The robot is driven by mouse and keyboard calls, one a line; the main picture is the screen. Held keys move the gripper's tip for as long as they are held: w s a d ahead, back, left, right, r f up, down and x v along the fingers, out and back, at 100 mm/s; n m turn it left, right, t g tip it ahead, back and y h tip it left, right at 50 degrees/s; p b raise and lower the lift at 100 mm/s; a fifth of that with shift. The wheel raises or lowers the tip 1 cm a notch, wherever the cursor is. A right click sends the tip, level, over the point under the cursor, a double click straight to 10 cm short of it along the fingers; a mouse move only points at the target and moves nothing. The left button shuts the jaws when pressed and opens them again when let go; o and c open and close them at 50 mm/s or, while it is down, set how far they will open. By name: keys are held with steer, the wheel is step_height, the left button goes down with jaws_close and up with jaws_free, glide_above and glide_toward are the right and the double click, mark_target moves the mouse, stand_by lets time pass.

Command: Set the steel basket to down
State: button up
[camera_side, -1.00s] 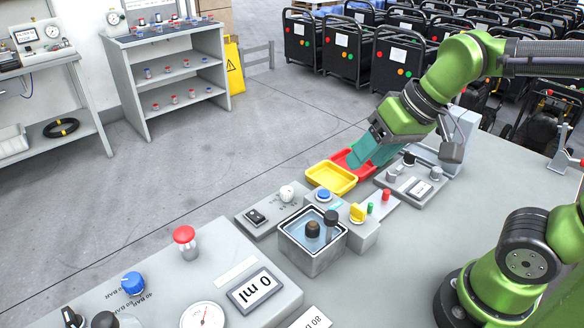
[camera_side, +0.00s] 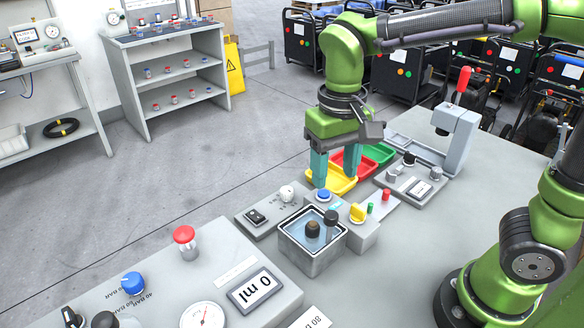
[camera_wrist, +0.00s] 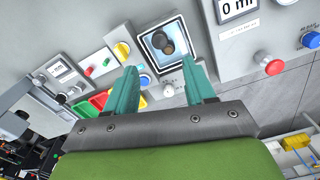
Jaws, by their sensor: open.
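A square steel-walled tank (camera_side: 311,258) with bluish water stands at the middle of the bench. In it are two dark round-topped parts, a brown-black knob (camera_side: 312,230) and a taller black one (camera_side: 331,220). I cannot tell which belongs to the steel basket, and no basket mesh shows clearly. The wrist view shows the tank (camera_wrist: 149,42) just beyond my fingertips. My gripper (camera_side: 338,176) is open and empty, pointing down behind the tank, above the yellow tray and near the blue button (camera_side: 323,194). It also shows in the wrist view (camera_wrist: 161,72).
Yellow (camera_side: 333,187), red (camera_side: 341,163) and green (camera_side: 379,153) trays lie behind the tank. A yellow knob (camera_side: 357,213) with green and red buttons is to its right. A panel with a red mushroom button (camera_side: 185,236) is at front left. A clamp stand (camera_side: 462,135) is at right.

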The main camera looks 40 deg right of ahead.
mark_target(331, 213)
step_height(331, 213, down, 10)
steer(key=shift+r, duration=0.2)
steer(key=shift+c, duration=0.3)
jaws_close()
